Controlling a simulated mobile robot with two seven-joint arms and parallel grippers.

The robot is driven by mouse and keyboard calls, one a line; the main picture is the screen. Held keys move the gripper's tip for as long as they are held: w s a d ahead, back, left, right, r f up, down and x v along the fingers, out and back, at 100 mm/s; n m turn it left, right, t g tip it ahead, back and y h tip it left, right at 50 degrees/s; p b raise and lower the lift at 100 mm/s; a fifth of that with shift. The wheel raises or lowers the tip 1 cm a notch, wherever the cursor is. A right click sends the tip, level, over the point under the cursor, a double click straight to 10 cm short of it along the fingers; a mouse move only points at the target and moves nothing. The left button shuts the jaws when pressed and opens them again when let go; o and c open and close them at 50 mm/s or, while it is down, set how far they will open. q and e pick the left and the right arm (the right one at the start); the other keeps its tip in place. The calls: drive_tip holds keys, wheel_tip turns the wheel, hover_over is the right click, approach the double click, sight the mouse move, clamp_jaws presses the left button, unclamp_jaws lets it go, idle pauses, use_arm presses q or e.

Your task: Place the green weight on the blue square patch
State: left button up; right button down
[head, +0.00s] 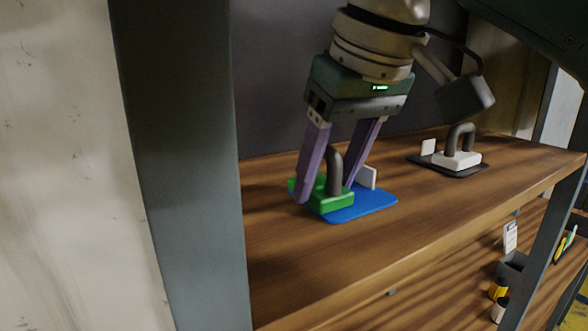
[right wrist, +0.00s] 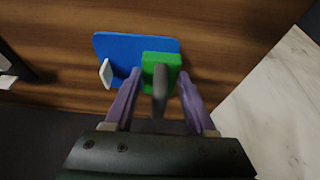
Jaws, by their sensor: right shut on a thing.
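The green weight (head: 330,198) has a dark arched handle (head: 334,170) and is upright at the left part of the blue square patch (head: 362,205). Its left end reaches past the patch's left edge in the head view. In the right wrist view the weight (right wrist: 161,68) overlaps the right side of the patch (right wrist: 120,48). I cannot tell whether it touches the patch or is just above it. My right gripper (head: 327,190) points down, its purple fingers on either side of the weight, shut on it. My left gripper is not in view.
A small white card (head: 366,176) stands at the back of the blue patch. A white weight (head: 457,160) with a dark handle sits on a black patch further right, beside another card. A grey post (head: 185,160) stands at the left. The shelf (head: 430,215) front is clear.

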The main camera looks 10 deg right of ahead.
sight(338, 158)
drive_tip(key=shift+c, duration=1.1)
unclamp_jaws()
drive_tip(key=shift+s+r, duration=0.1)
drive_tip(key=shift+r, duration=0.45)
drive_tip(key=v, duration=0.2)
drive_tip(key=shift+s+d+r, duration=0.15)
drive_tip(key=shift+s+d, duration=0.05)
drive_tip(key=shift+s, duration=0.15)
drive_tip(key=s+d, duration=0.4)
drive_tip(key=s, duration=0.6)
drive_tip(key=shift+s, duration=0.3)
drive_tip(key=shift+d, duration=0.15)
